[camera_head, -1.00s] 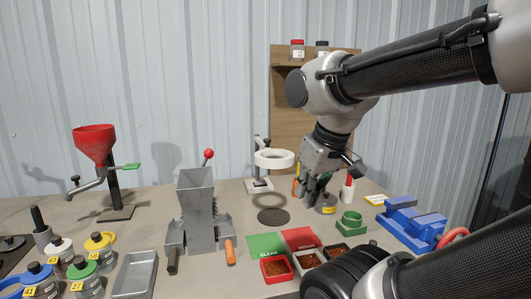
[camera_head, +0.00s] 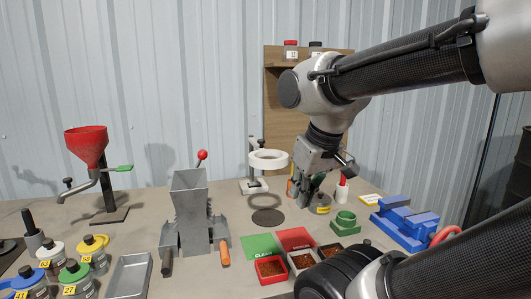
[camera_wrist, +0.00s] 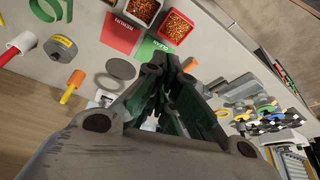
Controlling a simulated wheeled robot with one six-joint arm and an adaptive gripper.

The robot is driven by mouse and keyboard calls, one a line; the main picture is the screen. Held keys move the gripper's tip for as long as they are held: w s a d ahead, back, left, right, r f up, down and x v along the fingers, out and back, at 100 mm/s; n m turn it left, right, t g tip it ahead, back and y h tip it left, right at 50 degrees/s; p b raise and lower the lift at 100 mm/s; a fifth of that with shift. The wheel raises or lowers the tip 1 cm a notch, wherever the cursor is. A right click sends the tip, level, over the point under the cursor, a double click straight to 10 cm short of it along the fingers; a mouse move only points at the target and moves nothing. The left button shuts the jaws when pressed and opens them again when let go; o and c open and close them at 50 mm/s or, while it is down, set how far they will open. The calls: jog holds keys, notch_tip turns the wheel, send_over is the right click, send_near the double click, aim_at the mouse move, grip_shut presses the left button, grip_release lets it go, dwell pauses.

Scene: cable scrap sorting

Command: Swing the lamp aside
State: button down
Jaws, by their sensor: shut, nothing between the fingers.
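The lamp has a white ring head (camera_head: 268,160) on a dark-and-white post with a white base (camera_head: 257,186). It stands at the back of the bench, and its ring hangs over a dark round disc (camera_head: 268,217). My gripper (camera_head: 304,201) is shut and empty, pointing down just right of the ring and slightly lower in the picture. A gap shows between the gripper and the ring. In the wrist view the shut fingers (camera_wrist: 165,72) fill the middle; the disc (camera_wrist: 121,68) shows beside them, and the gripper's body hides most of the lamp.
A green ring (camera_head: 345,221) and blue vise (camera_head: 402,220) lie farther right. A grey hopper (camera_head: 190,200) with a red-knobbed lever stands left of the lamp.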

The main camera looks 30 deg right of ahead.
jog(key=c, duration=1.7)
grip_release()
jog(key=shift+f, duration=0.2)
jog(key=o, duration=0.5)
jog(key=shift+w+d+f+g, duration=0.1)
jog(key=shift+w+f+g, duration=0.25)
jog(key=shift+w, duration=0.3)
jog(key=shift+w+d+f+g, duration=0.1)
jog(key=shift+w+f+g, duration=0.25)
jog(key=shift+w, duration=0.25)
jog(key=m+g+h, duration=0.1)
jog(key=m+h, duration=0.1)
jog(key=m, duration=0.3)
send_near(260, 140)
jog(key=s+a+f, duration=0.1)
jog(key=s+f, duration=0.1)
jog(key=s+a+f, duration=0.1)
jog(key=s+f, duration=0.2)
jog(key=s+a+f, duration=0.2)
jog(key=f, duration=0.1)
jog(key=shift+s+f, duration=0.2)
jog(key=shift+f, duration=0.05)
jog(key=w+d+r+m+h, duration=0.2)
jog(key=w+d+r+m, duration=0.2)
jog(key=w+r+m, duration=0.35)
jog(key=x, duration=0.7)
jog(key=shift+w+a+f, duration=0.2)
jog(key=shift+w+f, duration=0.1)
jog(key=shift+f, duration=0.15)
jog(key=shift+c, duration=0.2)
